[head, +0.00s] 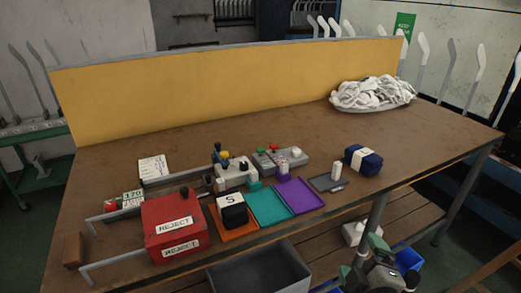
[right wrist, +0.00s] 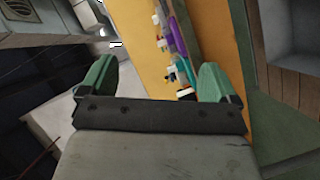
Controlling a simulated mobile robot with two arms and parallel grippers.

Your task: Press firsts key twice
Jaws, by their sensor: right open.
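Grey button boxes stand mid-table in the head view. One box (head: 236,171) has a black knob and blue and yellow parts on top. Beside it, another grey box (head: 281,158) carries green and red buttons. The key labels are too small to read, so I cannot tell which is the firsts key. My right gripper (head: 361,257) is low at the bottom right, in front of the table's front edge and apart from the boxes. In the right wrist view its green fingers (right wrist: 154,80) are spread with nothing between them. My left gripper is not in view.
On the table (head: 130,110) are a red REJECT bin (head: 170,213), orange, teal (head: 270,203) and purple (head: 297,194) trays, a dark tray (head: 325,184), a blue bundle (head: 366,164) and a white sock pile (head: 372,94). A yellow panel (head: 230,75) closes the back.

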